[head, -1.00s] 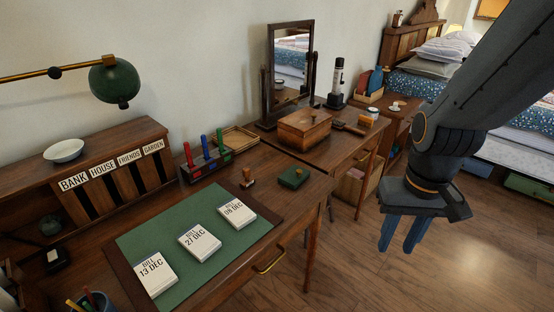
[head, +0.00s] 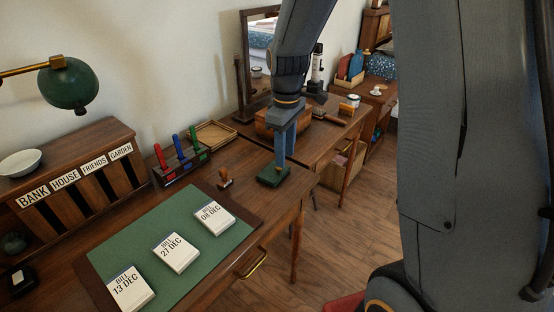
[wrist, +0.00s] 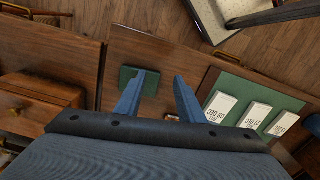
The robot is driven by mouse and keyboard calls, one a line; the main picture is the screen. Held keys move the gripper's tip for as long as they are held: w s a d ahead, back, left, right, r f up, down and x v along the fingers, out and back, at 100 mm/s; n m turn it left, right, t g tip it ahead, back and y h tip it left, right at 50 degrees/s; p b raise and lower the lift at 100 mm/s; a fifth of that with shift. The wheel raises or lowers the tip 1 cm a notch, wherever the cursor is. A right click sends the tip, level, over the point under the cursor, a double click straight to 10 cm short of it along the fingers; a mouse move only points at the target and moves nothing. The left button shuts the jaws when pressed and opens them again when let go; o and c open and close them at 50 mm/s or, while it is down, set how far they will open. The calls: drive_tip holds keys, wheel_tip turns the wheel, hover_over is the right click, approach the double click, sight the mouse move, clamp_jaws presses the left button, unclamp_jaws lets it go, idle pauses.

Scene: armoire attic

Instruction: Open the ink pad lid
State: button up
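The ink pad (head: 273,177) is a small dark green box on the right part of the desk, and its lid looks shut. It also shows in the wrist view (wrist: 151,86), partly behind my left finger. My gripper (head: 281,163) points down just above the ink pad in the head view. In the wrist view my gripper (wrist: 161,77) has its two blue fingers apart with nothing between them. I cannot tell whether a finger touches the pad.
A wooden-handled stamp (head: 225,179) stands left of the pad. Bill pads, including one marked 08 DEC (head: 214,217), lie on a green desk mat (head: 115,258). A rack of coloured stamps (head: 181,168) stands behind. A wooden box (head: 264,122) is beyond my gripper.

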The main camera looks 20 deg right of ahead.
sight(274, 168)
drive_tip(key=w+n, duration=0.1)
drive_tip(key=w, duration=0.2)
drive_tip(key=w+f+n, duration=0.1)
drive_tip(key=w+n, duration=0.1)
drive_tip(key=w, duration=0.1)
drive_tip(key=shift+w+f+n+p, duration=0.2)
drive_tip(key=shift+n+p, duration=0.1)
wheel_tip(274, 168, down, 7)
drive_tip(key=shift+f+p, duration=0.2)
drive_tip(key=shift+p, duration=0.4)
clamp_jaws()
